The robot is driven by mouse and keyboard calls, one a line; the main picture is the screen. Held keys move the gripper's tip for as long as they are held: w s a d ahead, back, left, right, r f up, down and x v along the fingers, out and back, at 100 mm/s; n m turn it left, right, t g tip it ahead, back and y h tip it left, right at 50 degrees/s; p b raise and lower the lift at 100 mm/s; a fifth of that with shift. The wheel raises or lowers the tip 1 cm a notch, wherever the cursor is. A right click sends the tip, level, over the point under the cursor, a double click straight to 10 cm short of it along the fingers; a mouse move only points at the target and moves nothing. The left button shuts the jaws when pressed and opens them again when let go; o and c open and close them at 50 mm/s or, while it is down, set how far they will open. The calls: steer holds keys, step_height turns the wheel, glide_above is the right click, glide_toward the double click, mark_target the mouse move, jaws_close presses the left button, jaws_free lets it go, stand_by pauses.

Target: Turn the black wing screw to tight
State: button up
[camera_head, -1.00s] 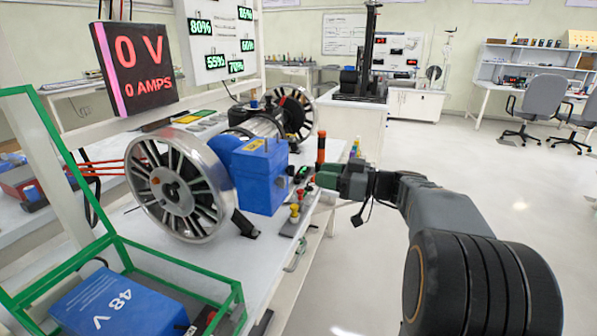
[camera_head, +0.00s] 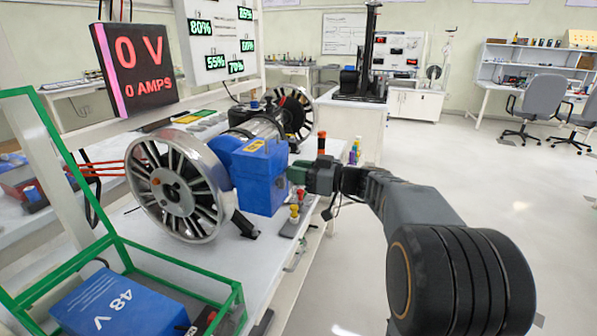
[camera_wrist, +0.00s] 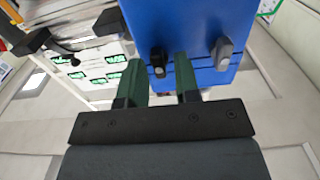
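The black wing screw (camera_wrist: 158,61) is on the side of the blue box (camera_wrist: 190,25) in the wrist view. A grey wing screw (camera_wrist: 222,53) is to its right on the same face. My gripper (camera_wrist: 160,76) is open, its green fingers either side of the black screw in the picture. Gaps show on both sides of the screw; I cannot tell whether the tips reach past it. In the head view, my gripper (camera_head: 297,173) is close beside the right side of the blue box (camera_head: 262,180), and the screws are hidden there.
A spoked wheel (camera_head: 180,190) stands left of the box. Small red and yellow fittings (camera_head: 294,213) are below my gripper on the bench, and an orange and black upright piece (camera_head: 321,143) is just behind it. Open floor (camera_head: 480,220) is to the right.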

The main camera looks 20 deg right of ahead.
jaws_close()
steer(key=shift+f, duration=0.1)
steer(key=m+p, duration=0.5)
steer(key=m, duration=0.7)
steer(key=m+p, duration=0.5)
steer(key=m, duration=0.7)
steer(key=m+p, duration=0.6)
steer(key=m, duration=0.5)
steer(key=shift+f+m, duration=0.35)
steer(key=shift+m, duration=0.05)
stand_by(0.4)
